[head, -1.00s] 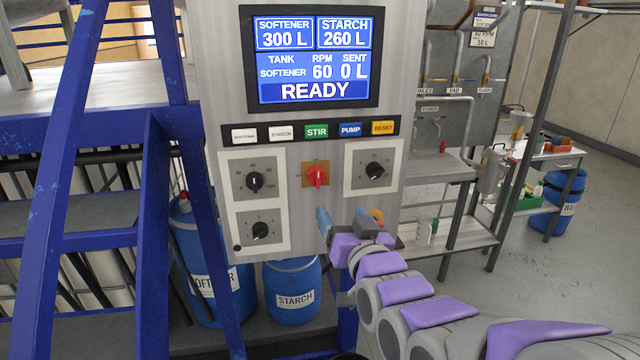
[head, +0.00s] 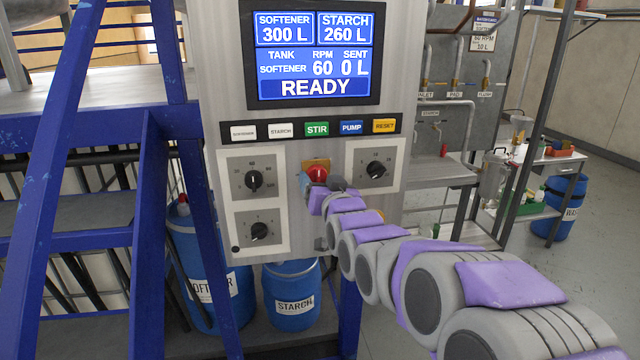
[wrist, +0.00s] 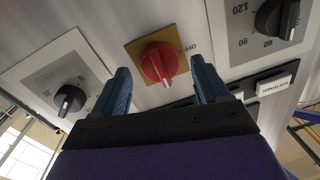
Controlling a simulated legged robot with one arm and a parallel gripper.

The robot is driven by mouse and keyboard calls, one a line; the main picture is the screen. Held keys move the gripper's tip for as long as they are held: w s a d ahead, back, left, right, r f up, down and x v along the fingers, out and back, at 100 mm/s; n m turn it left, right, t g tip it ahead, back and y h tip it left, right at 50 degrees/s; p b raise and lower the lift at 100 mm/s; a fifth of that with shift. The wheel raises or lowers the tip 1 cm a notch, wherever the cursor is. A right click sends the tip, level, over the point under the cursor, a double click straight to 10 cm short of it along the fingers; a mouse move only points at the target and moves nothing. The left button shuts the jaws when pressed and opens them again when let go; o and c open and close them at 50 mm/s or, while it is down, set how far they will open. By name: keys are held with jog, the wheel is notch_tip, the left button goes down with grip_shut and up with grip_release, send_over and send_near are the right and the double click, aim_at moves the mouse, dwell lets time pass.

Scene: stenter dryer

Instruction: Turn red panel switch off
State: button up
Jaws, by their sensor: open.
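The red panel switch (head: 317,174) is a round red knob on a small orange plate in the middle of the grey control panel. My gripper (wrist: 160,75) is open and empty, with one finger on each side of the switch. In the head view my gripper (head: 316,192) is at the panel just below the knob and hides the lower part of the plate.
Black dials flank the switch: one at left (head: 254,181), one below it (head: 259,231), one at right (head: 375,169). A button row (head: 316,129) and a lit screen (head: 313,55) reading READY are above. A blue stair frame (head: 160,200) stands at left.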

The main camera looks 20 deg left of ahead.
jog(key=shift+w+a, duration=0.35)
jog(key=shift+w, duration=0.15)
jog(key=c, duration=1)
